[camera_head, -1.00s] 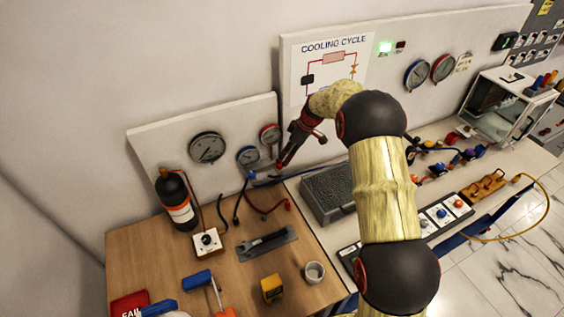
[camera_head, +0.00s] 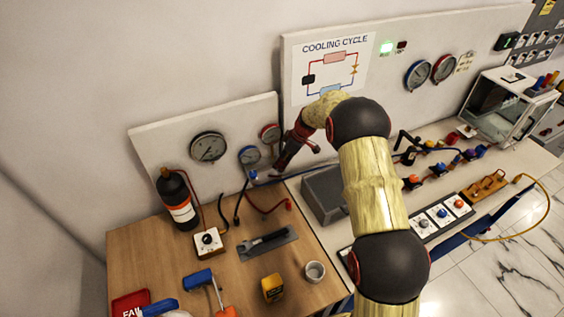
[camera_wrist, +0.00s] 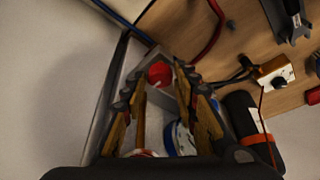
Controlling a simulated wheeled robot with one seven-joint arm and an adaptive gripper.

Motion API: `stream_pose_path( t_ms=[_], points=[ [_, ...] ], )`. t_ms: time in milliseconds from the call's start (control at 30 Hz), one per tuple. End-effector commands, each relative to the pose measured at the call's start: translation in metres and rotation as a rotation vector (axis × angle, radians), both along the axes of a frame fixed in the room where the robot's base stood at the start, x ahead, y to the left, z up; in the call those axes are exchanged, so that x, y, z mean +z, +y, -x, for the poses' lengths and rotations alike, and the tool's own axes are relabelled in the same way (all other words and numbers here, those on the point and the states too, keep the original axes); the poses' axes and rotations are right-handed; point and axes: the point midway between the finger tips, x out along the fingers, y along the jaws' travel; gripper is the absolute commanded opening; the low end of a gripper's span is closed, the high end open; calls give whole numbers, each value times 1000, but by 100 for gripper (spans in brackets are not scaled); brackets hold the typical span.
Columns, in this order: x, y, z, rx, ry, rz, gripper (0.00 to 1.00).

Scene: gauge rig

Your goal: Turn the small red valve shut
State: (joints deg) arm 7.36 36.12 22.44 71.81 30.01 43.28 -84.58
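The small red valve (camera_wrist: 160,74) shows in the wrist view as a round red knob on a pale grey mount, just ahead of my fingertips. My gripper (camera_wrist: 161,70) is open, with one finger to each side of the knob and gaps on both sides. I see no clear contact. In the head view my gripper (camera_head: 279,167) is at the foot of the small panel, right of the gauges, and it hides the valve there.
A blue-rimmed gauge (camera_head: 248,155) and a red-rimmed gauge (camera_head: 270,133) are on the panel close to my gripper. A red hose (camera_head: 268,208) lies on the wooden bench below. A grey box (camera_head: 325,193) stands to the right. A black cylinder (camera_head: 178,200) stands at the left.

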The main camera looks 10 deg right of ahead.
Motion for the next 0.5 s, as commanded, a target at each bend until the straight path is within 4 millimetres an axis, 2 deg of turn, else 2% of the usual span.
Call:
stream_pose_path(
  t_ms=[500],
  points=[
    [0,0,0,0,0,0,0]
  ],
)
